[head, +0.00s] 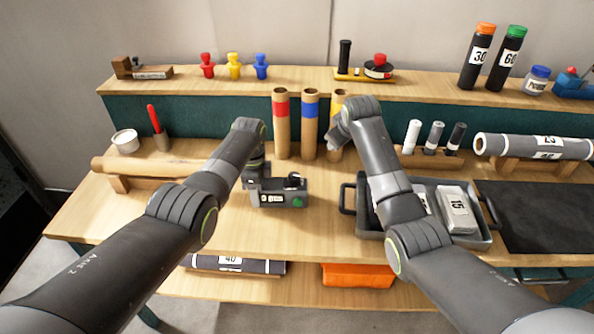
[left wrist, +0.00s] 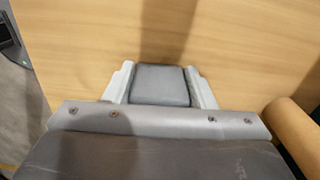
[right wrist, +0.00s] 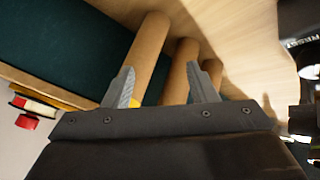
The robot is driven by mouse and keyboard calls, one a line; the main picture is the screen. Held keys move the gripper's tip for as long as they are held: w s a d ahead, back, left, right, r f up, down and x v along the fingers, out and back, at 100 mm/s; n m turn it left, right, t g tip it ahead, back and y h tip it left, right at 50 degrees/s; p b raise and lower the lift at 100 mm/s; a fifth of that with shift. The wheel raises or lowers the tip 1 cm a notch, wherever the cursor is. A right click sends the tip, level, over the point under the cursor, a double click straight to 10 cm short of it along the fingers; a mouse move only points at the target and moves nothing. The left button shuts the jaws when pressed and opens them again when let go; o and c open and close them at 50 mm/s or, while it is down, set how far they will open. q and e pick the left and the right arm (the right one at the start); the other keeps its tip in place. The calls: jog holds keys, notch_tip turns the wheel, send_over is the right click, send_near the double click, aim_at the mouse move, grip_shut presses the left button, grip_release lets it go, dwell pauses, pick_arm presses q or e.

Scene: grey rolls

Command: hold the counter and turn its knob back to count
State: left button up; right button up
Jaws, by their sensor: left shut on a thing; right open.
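The counter (head: 280,198) is a grey box with a number window on its front and a green round part (head: 298,202) at its right end. A small dark piece (head: 293,181) stands on its top; I cannot tell which part is the knob. My left gripper (head: 255,184) is shut on the counter's left part. In the left wrist view a grey block (left wrist: 160,86) sits between its fingers. My right gripper (right wrist: 163,86) is open and empty, in front of the cardboard tubes. A dark part lettered RESET (right wrist: 302,42) shows at the right wrist view's right edge.
Upright cardboard tubes (head: 281,135) stand behind the counter. A grey tray (head: 370,228) with labelled packs lies to its right. A long cardboard roll (head: 150,165) lies to its left. The bench top in front of the counter is clear.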

jog(key=s+a+r+n+g+y, duration=0.2)
jog(key=s+a+n+g, duration=0.1)
jog(key=a, duration=0.1)
jog(key=n+g+y, duration=0.2)
jog(key=n+g, duration=0.2)
jog(key=n, duration=0.1)
send_near(294, 175)
jog(key=x, duration=0.8)
jog(key=shift+a+f, duration=0.15)
jog(key=shift+f, duration=0.15)
jog(key=c, duration=1)
